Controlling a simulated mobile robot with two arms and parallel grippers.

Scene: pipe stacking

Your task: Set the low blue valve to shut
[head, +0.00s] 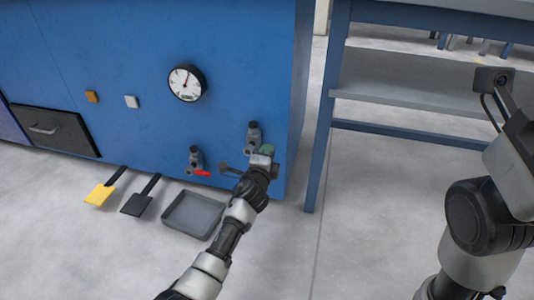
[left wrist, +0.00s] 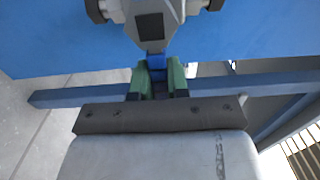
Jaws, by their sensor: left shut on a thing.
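The low blue valve has a grey body (head: 254,135) mounted on the front of the blue cabinet. Its blue handle (left wrist: 156,68) shows in the left wrist view, below the grey valve body. My left gripper (head: 266,150) is at this valve, and its green fingers (left wrist: 157,82) are shut on the blue handle. In the head view the gripper hides the handle, so I cannot tell its angle there. My right arm is at the right edge of the head view; its fingers are not visible.
A second valve with a red handle (head: 202,173) is just left of my left gripper. A round gauge (head: 187,82) is above. A grey tray (head: 193,214), a black scoop (head: 138,204) and a yellow one (head: 99,194) lie on the floor. A blue-framed shelf (head: 430,108) stands at right.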

